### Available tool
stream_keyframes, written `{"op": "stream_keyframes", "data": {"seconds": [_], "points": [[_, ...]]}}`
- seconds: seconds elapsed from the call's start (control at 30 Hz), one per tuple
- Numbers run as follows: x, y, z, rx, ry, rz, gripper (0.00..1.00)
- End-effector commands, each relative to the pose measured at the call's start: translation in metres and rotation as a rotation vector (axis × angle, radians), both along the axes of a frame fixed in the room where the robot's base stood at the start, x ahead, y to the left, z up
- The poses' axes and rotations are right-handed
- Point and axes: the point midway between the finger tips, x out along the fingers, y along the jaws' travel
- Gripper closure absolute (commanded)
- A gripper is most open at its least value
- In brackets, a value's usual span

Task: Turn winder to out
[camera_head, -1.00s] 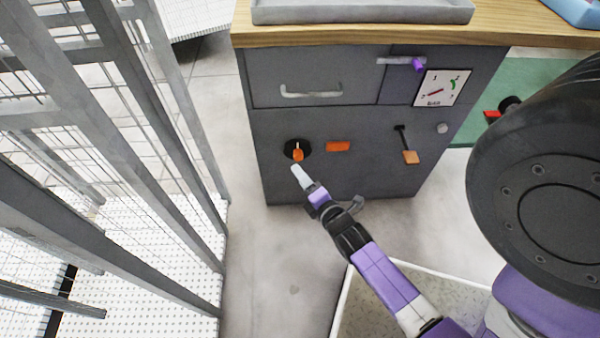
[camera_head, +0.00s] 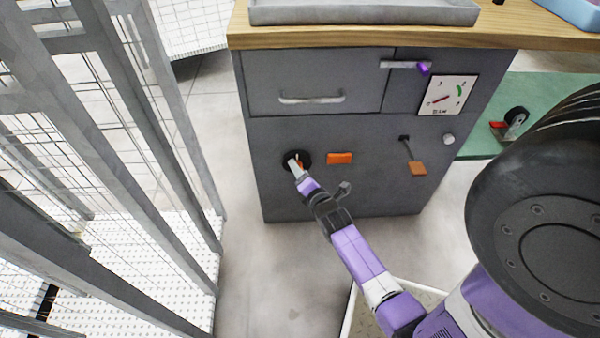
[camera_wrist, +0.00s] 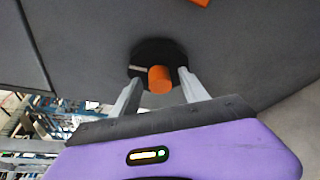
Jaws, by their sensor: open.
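The winder (camera_head: 305,157), a black disc with an orange knob, is on the left of the grey cabinet's front. In the wrist view, the winder's orange knob (camera_wrist: 160,78) sticks out from the black disc, and a pale mark shows at the disc's left. My gripper (camera_head: 296,167) is at the winder and partly covers it in the head view. In the wrist view my gripper (camera_wrist: 159,84) is open, with one finger on each side of the orange knob. Whether either finger touches the knob I cannot tell.
Right of the winder are an orange block (camera_head: 339,158), a lever with an orange end (camera_head: 417,168) and a round grey knob (camera_head: 448,139). A drawer handle (camera_head: 311,99) and a dial card (camera_head: 447,95) are above. Metal mesh fencing (camera_head: 150,110) stands close on the left.

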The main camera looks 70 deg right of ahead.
Motion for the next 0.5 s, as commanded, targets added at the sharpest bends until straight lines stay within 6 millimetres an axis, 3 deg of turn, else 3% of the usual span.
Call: {"op": "stream_keyframes", "data": {"seconds": [0.27,0.5], "points": [[0.0014,-0.0018,-0.0002,0.0,0.0,0.0,0.48],[0.0014,-0.0016,-0.0002,0.0,0.0,0.0,0.91]]}}
